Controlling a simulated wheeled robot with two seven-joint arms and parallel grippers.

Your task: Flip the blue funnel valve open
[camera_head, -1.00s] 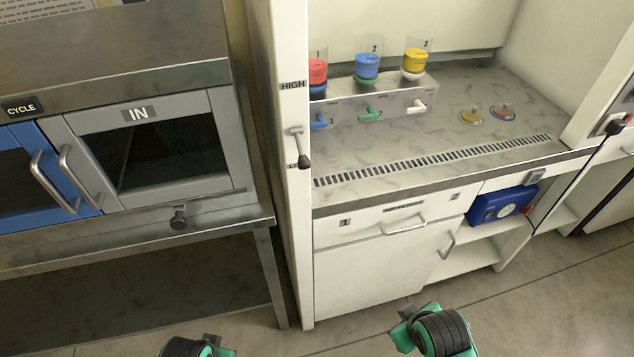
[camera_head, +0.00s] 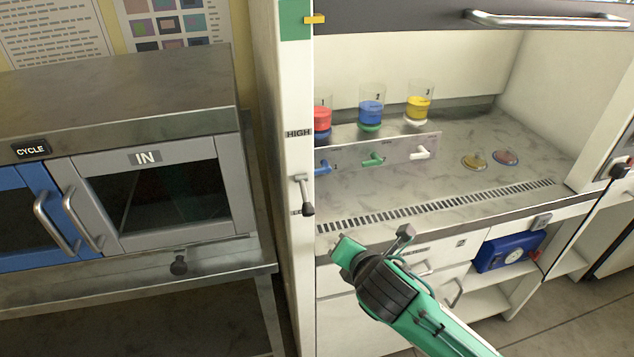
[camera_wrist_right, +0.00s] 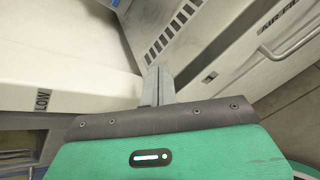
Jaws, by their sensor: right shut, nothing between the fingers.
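Three clear funnels stand at the back of the fume hood, with red (camera_head: 322,118), blue (camera_head: 371,112) and yellow (camera_head: 419,105) contents. On the grey panel below them are a blue valve handle (camera_head: 322,168) under the red funnel, a green one (camera_head: 372,160) under the blue funnel and a white one (camera_head: 420,154) under the yellow funnel. My left gripper is out of view.
The hood's left post (camera_head: 285,200) carries a lever (camera_head: 305,195). The raised sash (camera_head: 400,15) is overhead. Two small dishes (camera_head: 490,159) lie on the counter (camera_head: 450,180) at right.

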